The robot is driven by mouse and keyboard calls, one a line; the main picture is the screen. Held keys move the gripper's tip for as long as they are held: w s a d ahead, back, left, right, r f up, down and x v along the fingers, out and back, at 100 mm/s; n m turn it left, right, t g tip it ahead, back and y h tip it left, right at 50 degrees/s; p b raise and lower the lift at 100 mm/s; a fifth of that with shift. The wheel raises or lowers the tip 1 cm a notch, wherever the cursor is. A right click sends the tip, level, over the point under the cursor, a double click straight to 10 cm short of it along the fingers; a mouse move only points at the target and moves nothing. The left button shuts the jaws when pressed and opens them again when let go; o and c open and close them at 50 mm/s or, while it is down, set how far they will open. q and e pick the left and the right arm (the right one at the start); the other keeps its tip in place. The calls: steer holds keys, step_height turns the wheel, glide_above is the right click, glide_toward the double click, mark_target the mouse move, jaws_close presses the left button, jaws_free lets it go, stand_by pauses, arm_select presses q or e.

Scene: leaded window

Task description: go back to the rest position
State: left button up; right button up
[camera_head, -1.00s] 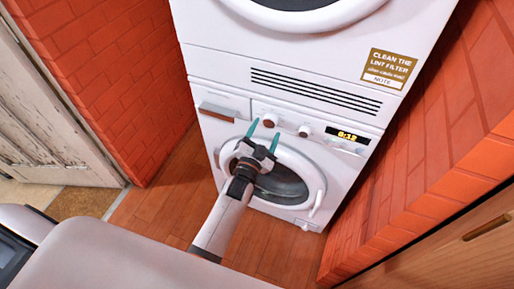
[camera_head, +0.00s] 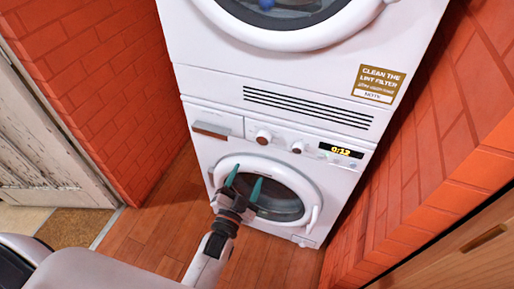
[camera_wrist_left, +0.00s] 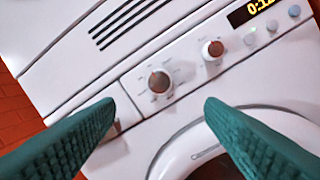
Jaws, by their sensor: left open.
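My left gripper (camera_head: 244,186) is open and empty, its two teal fingers apart in front of the lower washing machine's round door (camera_head: 287,180). In the left wrist view the two fingers (camera_wrist_left: 158,112) spread wide with nothing between them. Beyond them are the machine's panel, a round knob (camera_wrist_left: 160,83) and a second knob (camera_wrist_left: 213,48). The door looks closed. The display (camera_head: 341,151) is lit, its last digits hard to read. My right gripper is not in view.
A second machine (camera_head: 300,75) is stacked above, with a lint filter note (camera_head: 379,83). Brick walls (camera_head: 95,85) stand on both sides. A wooden drawer front (camera_head: 480,240) is at the lower right, a weathered door (camera_head: 45,140) at the left. The wood floor (camera_head: 155,225) is clear.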

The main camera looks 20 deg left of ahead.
arm_select(q)
steer(key=s+f+n+g+p, duration=0.1)
steer(key=s+f+g, duration=0.25)
steer(key=f, duration=0.45)
steer(key=s+d+f+g+p, duration=0.1)
steer(key=s+f+g, duration=0.25)
steer(key=f, duration=0.55)
steer(key=s+f+n+g+p, duration=0.1)
steer(key=s+f+g, duration=0.1)
steer(key=s+f, duration=0.45)
steer(key=s+a+f+n+g, duration=0.1)
steer(key=s+a+f+g, duration=0.1)
steer(key=s+f, duration=0.3)
steer(key=s+a+f+g+p, duration=0.1)
steer(key=s+a+f+g, duration=0.2)
steer(key=s, duration=0.9)
steer(key=s+a+f+n+g, duration=0.1)
steer(key=s+a+f+g, duration=0.1)
steer(key=s+f+g, duration=0.2)
steer(key=s+f, duration=0.3)
steer(key=s, duration=0.1)
steer(key=shift+s+a+f+n+y+p, duration=0.15)
steer(key=shift+s+f+n+y+p, duration=0.1)
steer(key=shift+n+y+p, duration=0.1)
steer(key=shift+w, duration=0.1)
